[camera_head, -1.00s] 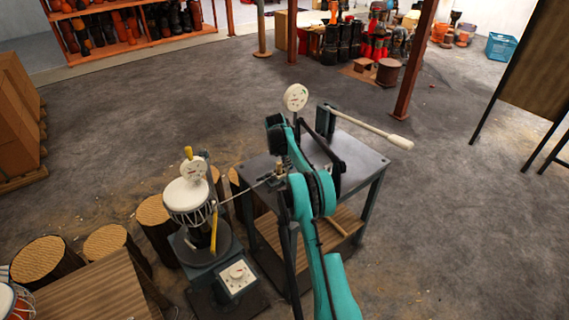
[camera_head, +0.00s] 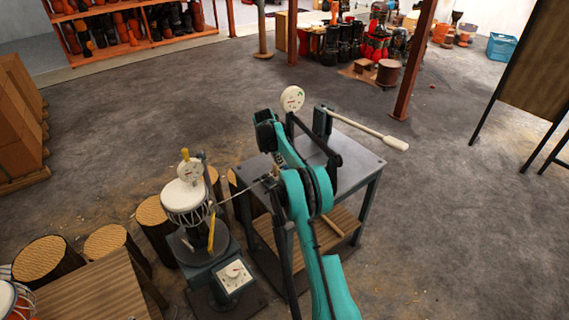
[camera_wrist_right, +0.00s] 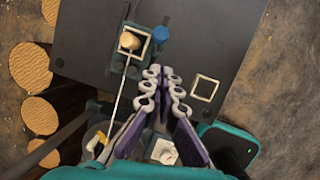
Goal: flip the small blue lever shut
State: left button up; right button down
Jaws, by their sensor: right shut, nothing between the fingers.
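The small blue lever (camera_wrist_right: 160,34) shows in the right wrist view as a blue rounded end beside a square fitting (camera_wrist_right: 133,41) on the dark bench top. My right gripper (camera_wrist_right: 162,75) is shut and empty, with its purple fingers and pale ringed tips close together. Its tips lie just below the blue end in the picture, with a gap between them; I cannot tell the height between them. In the head view my teal right arm hides the gripper and the lever. My left gripper is not in view.
The dark metal bench (camera_head: 352,152) carries a long pale-handled lever (camera_head: 368,130) and a round white gauge (camera_head: 292,98). A thin rod (camera_wrist_right: 120,88) runs from the fitting towards a drum stand (camera_head: 200,250) with a white-headed drum (camera_head: 184,196). Log stumps (camera_head: 107,241) stand at left.

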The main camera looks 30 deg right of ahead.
jog(key=w+p+v, duration=0.1)
jog(key=v, duration=0.6)
jog(key=shift+s+r, duration=0.2)
jog(key=s+a+r+m+t+y+b, duration=0.1)
jog(key=s+a+r+m+t, duration=0.1)
jog(key=s+a+r+m, duration=0.5)
jog(key=s+a+r+m+t+b, duration=0.1)
jog(key=s+a+r+m+b, duration=0.2)
jog(key=s+a, duration=0.7)
jog(key=s+a+f+m+t, duration=0.1)
jog(key=s+a+f+m, duration=0.2)
jog(key=s, duration=0.4)
jog(key=s+a+f+m+y, duration=0.1)
jog(key=s+a+f+m, duration=0.1)
jog(key=s+a+m, duration=0.2)
jog(key=s+a+f+m+t+y, duration=0.1)
jog(key=s+a+f+m, duration=0.2)
jog(key=s, duration=0.7)
jog(key=shift+s+a+f+t+b, duration=0.25)
jog(key=shift+s+f+t+b, duration=0.1)
jog(key=shift+b, duration=0.1)
